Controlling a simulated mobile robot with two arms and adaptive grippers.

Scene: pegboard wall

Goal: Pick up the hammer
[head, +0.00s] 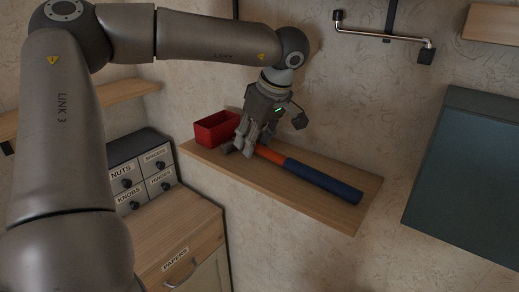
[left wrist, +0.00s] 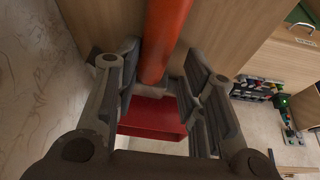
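The hammer lies on a wooden wall shelf (head: 320,205). Its dark blue grip (head: 325,181) points right and its orange-red shaft (head: 270,154) runs left under my left gripper (head: 246,146). In the left wrist view the shaft (left wrist: 165,35) runs down between the two fingers of my left gripper (left wrist: 162,78). The fingers are apart, one on each side of the shaft, and I see no firm grip on it. The hammer's head is mostly hidden by the gripper. My right gripper is not in view.
A red open bin (head: 215,127) stands at the shelf's left end, close beside the gripper; it also shows in the left wrist view (left wrist: 150,118). A drawer unit (head: 142,175) stands lower left. A dark panel (head: 470,180) is at right. A metal bar (head: 383,36) is on the wall above.

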